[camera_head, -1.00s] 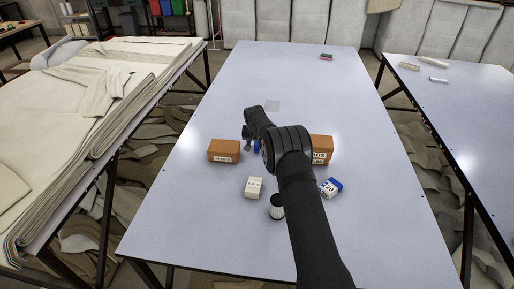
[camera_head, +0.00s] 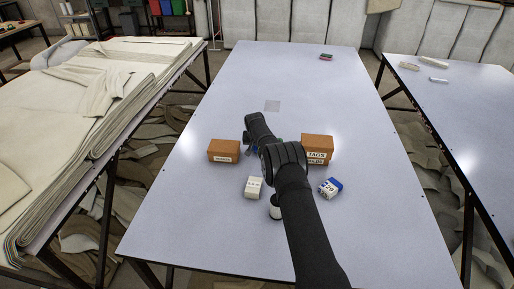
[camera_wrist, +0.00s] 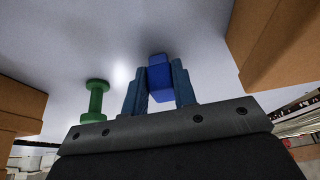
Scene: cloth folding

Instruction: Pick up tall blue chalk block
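The blue block (camera_wrist: 160,74) stands between my gripper's two blue fingers in the wrist view. My gripper (camera_wrist: 159,82) looks open around it, with narrow gaps at the fingertips. Lower down, the fingers and the block overlap in the picture, so contact there is hard to judge.
A green spool-shaped piece (camera_wrist: 96,100) stands just left of the fingers. Brown boxes stand to the left (camera_head: 224,151) and right (camera_head: 317,149). The far table (camera_head: 300,75) is mostly clear.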

